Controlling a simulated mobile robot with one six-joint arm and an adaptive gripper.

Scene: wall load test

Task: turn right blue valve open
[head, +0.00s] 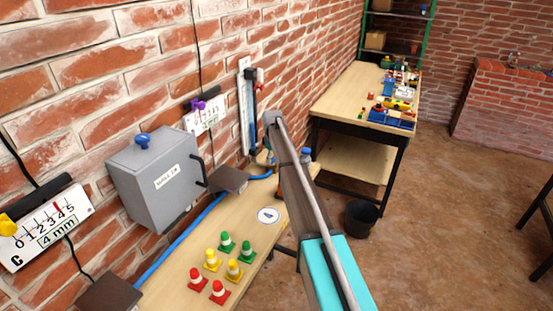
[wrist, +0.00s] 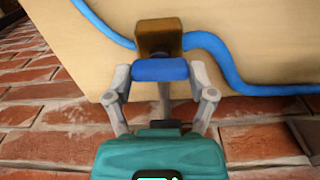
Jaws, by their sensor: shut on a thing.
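The blue valve shows in the wrist view as a blue handle (wrist: 160,70) in front of a brown, brass-like valve body (wrist: 159,36). A blue hose (wrist: 222,70) runs from both sides of the body across a pale wooden surface. My gripper (wrist: 160,78) has one finger at each end of the blue handle and is shut on it. The handle lies crosswise in the wrist picture. In the head view my arm covers most of the valve area, and I cannot make out the gripper's grip there.
A grey box (head: 154,181) with a blue knob is on the brick wall at left. Several green, yellow and red cones (head: 219,288) stand on the near bench (head: 180,283). A second table (head: 345,92) holds coloured parts.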

